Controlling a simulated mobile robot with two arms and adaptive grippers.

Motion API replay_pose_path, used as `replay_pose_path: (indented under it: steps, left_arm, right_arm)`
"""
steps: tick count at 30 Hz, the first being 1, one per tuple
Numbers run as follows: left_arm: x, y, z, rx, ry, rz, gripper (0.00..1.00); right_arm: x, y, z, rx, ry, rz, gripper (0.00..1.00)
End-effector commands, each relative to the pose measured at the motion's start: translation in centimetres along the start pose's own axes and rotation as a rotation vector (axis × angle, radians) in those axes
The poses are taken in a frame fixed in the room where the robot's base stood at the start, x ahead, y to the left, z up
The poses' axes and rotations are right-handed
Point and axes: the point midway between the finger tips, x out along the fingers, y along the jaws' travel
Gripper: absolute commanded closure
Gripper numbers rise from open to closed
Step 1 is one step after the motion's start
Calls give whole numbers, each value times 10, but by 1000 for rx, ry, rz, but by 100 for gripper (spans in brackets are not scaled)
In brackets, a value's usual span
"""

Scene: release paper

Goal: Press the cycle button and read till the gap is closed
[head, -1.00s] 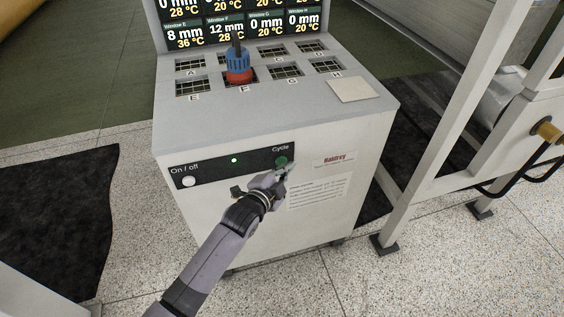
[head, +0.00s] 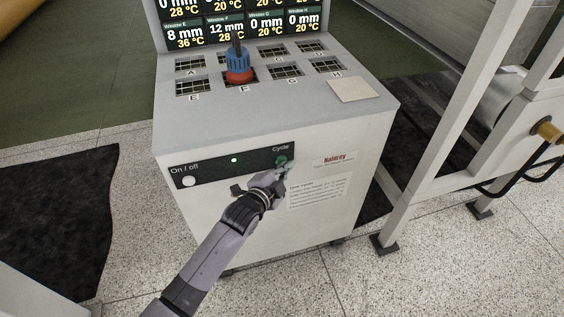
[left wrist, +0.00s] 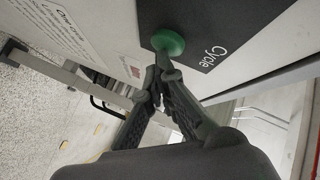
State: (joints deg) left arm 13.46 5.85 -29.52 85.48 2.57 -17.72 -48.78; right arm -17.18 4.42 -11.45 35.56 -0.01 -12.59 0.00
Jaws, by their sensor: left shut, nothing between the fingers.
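The green cycle button (head: 281,161) is on the dark strip on the machine's front, under the word Cycle. It also shows in the left wrist view (left wrist: 168,42). My left gripper (head: 282,168) is shut and empty, its tips right at the button in the head view. In the left wrist view the fingertips (left wrist: 160,80) are close below the button; I cannot tell whether they touch it. The display (head: 240,22) reads 12 mm and 28 °C for Window F, and 8 mm and 36 °C for Window E. My right gripper is not in view.
A blue and red plug-like tool (head: 238,67) stands in window F on the machine top (head: 240,115). A beige square (head: 355,90) lies at the top's right. The white on/off button (head: 189,181) is left of a lit green lamp (head: 234,160). A white frame (head: 430,150) stands at right.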

Motion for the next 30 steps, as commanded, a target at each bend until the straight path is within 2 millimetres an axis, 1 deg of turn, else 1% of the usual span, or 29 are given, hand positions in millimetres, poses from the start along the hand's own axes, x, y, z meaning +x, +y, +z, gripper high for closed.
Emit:
replay_pose_path:
  steps: [4,13,21,30]
  left_arm:
    - [3,-3,2,0,0,0,100]
    - [3,-3,3,0,-1,-1,100]
    - [-3,0,-1,0,-2,0,100]
    - [-4,2,-2,0,-1,0,100]
  right_arm:
    - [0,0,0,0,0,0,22]
    - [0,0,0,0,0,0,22]
    - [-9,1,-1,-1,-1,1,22]
    - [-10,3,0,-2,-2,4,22]
